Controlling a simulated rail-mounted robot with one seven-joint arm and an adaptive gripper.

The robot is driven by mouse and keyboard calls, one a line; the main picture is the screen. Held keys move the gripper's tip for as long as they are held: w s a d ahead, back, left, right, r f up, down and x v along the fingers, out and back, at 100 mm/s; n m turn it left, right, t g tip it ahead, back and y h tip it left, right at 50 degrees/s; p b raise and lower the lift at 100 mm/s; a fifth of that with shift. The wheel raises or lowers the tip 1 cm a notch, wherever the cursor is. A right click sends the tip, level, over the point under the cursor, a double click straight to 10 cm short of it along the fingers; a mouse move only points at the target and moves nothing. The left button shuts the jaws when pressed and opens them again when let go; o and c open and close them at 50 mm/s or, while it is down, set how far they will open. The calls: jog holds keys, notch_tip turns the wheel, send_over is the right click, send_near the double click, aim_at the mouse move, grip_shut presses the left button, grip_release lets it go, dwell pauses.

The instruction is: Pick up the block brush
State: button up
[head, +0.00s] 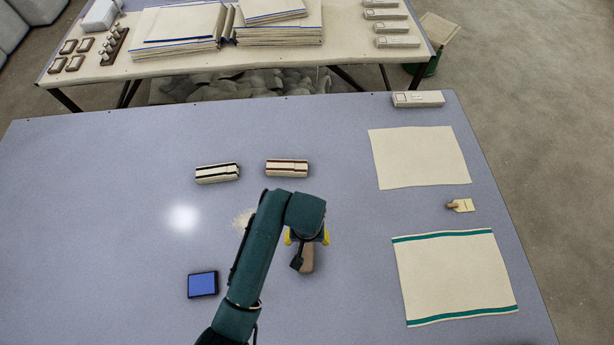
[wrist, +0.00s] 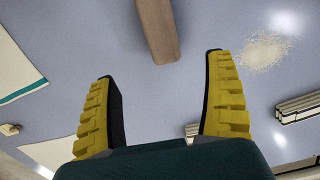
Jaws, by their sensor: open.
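The block brush, a long brown wooden block (head: 307,261), lies on the blue-grey table (head: 110,240) in the head view, partly hidden by my arm. Its brown body also shows at the top middle of the wrist view (wrist: 158,30), cut off by the frame edge. My gripper (head: 307,238) is over the far end of the brush, its yellow fingers spread to either side. In the wrist view my gripper (wrist: 162,65) is open and empty, with the brush end lying between the lines of the fingers. I see no contact; the exact height gap cannot be told.
A pale crumb pile (head: 243,217) lies left of my gripper. Two striped bundles (head: 217,173) (head: 287,168) lie behind it. A blue-topped dark box (head: 202,284) is at front left. Two cream cloths (head: 418,157) (head: 455,277) and a small tagged item (head: 460,205) lie right.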

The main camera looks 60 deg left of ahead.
aim_at(307, 250)
jog(key=f, duration=0.3)
jog(key=f+b, duration=0.1)
jog(key=f, duration=0.2)
jog(key=f+b, duration=0.1)
jog(key=f, duration=0.2)
jog(key=shift+s+d+f, duration=0.2)
jog(key=shift+d+f, duration=0.05)
jog(key=shift+d, duration=0.15)
jog(key=f, duration=0.2)
jog(key=f+b, duration=0.1)
jog(key=f, duration=0.2)
jog(key=shift+s+d+f, duration=0.25)
jog(key=shift+s+f, duration=0.1)
jog(key=shift+s, duration=0.05)
jog(key=shift+w+f, duration=0.1)
jog(key=c, duration=1.3)
notch_tip(307, 250, up, 10)
jog(key=shift+r+p, duration=0.1)
jog(key=shift+p, duration=1.1)
jog(key=shift+c, duration=0.2)
